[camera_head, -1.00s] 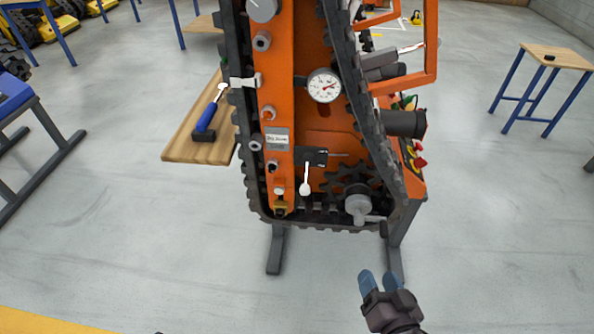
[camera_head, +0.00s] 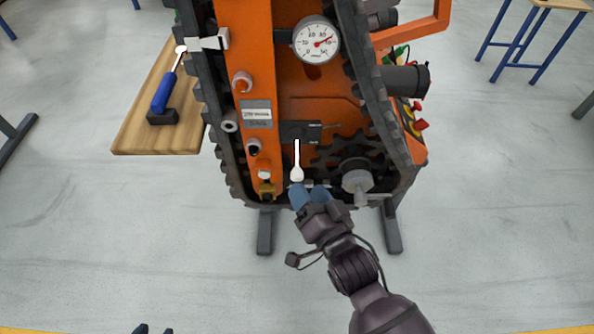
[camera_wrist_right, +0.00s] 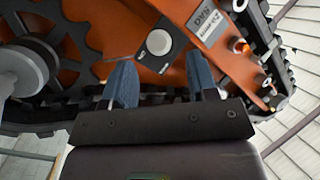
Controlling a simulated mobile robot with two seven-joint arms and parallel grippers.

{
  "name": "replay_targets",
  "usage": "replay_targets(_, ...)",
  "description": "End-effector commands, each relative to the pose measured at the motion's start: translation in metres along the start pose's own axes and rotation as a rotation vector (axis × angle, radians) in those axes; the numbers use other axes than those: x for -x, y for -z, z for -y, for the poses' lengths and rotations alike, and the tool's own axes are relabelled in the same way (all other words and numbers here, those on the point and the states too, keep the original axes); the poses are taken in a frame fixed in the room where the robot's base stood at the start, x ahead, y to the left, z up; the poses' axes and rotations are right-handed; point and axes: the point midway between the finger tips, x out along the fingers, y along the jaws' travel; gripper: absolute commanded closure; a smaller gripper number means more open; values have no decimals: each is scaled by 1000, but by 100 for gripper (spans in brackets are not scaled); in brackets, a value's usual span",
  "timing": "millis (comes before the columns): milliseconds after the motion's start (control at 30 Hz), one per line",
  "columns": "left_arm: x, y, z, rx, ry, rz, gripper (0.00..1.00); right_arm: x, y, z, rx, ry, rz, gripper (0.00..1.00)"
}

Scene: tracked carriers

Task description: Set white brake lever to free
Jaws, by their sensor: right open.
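The white brake lever (camera_head: 297,165) hangs straight down from a dark plate (camera_head: 301,132) on the orange carrier, its round knob lowest. In the right wrist view the knob (camera_wrist_right: 159,43) faces me as a pale disc in front of the dark plate. My right gripper (camera_head: 309,192) is open, its blue fingertips just below the knob in the head view. In the wrist view the knob appears beyond and between the two fingers, not gripped. Two dark tips of what looks like my left gripper (camera_head: 154,330) show at the bottom edge.
A black track (camera_head: 375,110) frames the orange panel. A grey round knob (camera_head: 357,180) and toothed wheel are right of the lever; a brass fitting (camera_head: 266,190) is left. A pressure gauge (camera_head: 316,41) is above. A wooden board (camera_head: 130,137) with a blue-handled tool stands left.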

Motion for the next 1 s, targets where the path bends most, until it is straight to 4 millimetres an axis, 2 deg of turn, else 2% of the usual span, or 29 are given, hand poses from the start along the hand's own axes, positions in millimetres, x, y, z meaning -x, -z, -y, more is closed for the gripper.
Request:
replay_targets(200, -3, 5, -2, -12, -3, -16, 57, -31, -2, -1, -2, -1, 1, 47)
replay_targets(400, -5, 7, -2, -22, -4, -23, 57, -49, -1, -1, -1, -1, 1, 47)
replay_targets(833, -6, 10, -2, -29, -4, -29, 57, -56, 0, 0, 0, -1, 0, 47)
replay_targets(1000, -6, 10, -2, -29, -4, -29, 57, -56, 0, 0, 0, -1, 0, 71)
